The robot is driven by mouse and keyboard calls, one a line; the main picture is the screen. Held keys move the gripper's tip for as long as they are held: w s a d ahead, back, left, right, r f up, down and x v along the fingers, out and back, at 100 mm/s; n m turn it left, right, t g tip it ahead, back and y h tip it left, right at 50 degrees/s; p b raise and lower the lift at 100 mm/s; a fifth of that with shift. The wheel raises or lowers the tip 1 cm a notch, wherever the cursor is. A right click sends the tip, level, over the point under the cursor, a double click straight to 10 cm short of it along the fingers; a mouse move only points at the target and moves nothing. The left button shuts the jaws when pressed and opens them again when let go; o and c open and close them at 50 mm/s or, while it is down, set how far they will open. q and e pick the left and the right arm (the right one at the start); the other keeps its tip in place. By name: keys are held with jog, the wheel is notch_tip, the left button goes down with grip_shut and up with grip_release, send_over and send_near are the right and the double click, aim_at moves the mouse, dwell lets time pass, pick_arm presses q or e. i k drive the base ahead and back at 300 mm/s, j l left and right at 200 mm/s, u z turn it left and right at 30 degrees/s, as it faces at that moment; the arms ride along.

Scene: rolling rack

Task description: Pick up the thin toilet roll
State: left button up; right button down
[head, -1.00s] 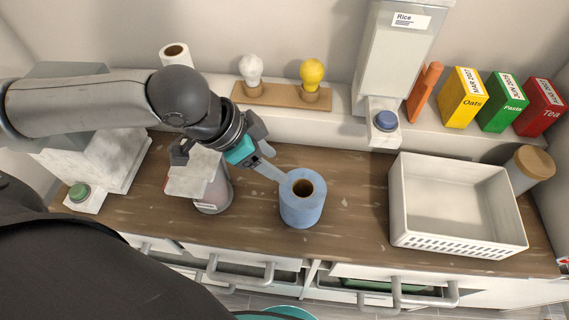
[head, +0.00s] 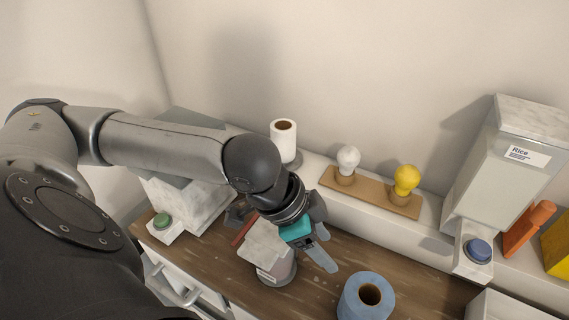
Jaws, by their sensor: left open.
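A narrow white toilet roll (head: 283,139) stands upright on the back ledge, left of the light bulbs, with its brown core facing up. A wider blue roll (head: 366,299) stands on the wooden counter at the bottom of the view, partly cut off by the frame edge. My left gripper (head: 322,258) is open and empty. It points down to the right over the counter, between the grey container and the blue roll, well in front of and below the white roll. My right gripper is not in view.
A white bulb (head: 348,158) and a yellow bulb (head: 406,179) stand in a wooden holder right of the white roll. The rice dispenser (head: 505,175) is farther right. A grey container (head: 277,270) stands beneath my left wrist. A marble-sided box (head: 190,195) stands left.

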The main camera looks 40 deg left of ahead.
aim_at(283, 130)
jog(key=u, duration=1.35)
